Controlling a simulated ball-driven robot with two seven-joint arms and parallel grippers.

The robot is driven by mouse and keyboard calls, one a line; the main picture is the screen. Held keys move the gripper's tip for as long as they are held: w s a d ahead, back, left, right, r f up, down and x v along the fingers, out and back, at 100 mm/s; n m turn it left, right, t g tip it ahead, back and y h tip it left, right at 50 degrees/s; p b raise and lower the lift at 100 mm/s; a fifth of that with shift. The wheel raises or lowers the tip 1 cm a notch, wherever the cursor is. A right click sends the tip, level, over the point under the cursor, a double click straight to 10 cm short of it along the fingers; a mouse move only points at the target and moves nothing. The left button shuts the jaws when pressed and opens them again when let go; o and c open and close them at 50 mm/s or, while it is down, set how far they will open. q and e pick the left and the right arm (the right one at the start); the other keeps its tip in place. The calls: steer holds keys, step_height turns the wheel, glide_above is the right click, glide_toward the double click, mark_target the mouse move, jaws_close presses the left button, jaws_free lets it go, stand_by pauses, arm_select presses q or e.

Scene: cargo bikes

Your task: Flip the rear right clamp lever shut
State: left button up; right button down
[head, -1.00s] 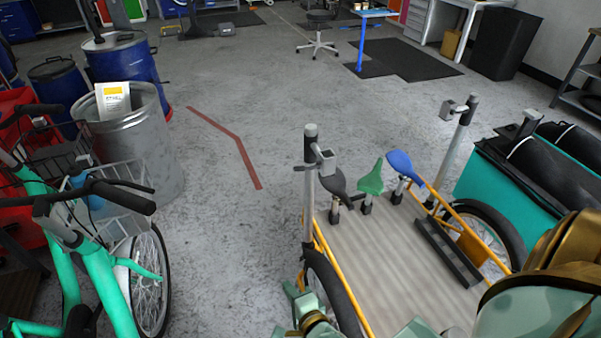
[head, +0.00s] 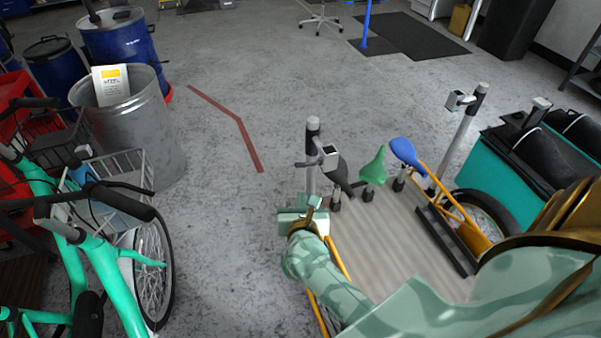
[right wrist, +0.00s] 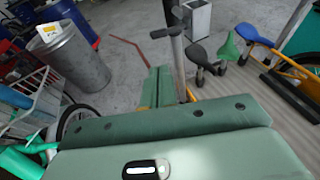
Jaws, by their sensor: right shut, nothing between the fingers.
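The near post (head: 312,133) stands at the cargo bike's left side with a grey clamp (head: 328,157) near its top. A thin lever (head: 304,164) sticks out to the left from that clamp. In the right wrist view the lever (right wrist: 164,33) lies across the post, beside the clamp (right wrist: 197,18). My right gripper (head: 313,202) is just below the lever, close to the post, and shut with nothing in it. Its pale green fingers (right wrist: 157,76) point toward the post in the right wrist view. I cannot tell whether they touch the post. My left gripper is not in view.
A second post (head: 461,130) with a clamp stands at right. Grey, green (head: 373,166) and blue (head: 405,152) saddles stand along the deck (head: 390,240). A teal bike (head: 100,270) and metal bin (head: 140,140) are at left.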

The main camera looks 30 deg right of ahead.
steer(key=b, duration=0.1)
glide_toward(300, 167)
steer(key=x, duration=0.5)
steer(key=shift+x, duration=0.8)
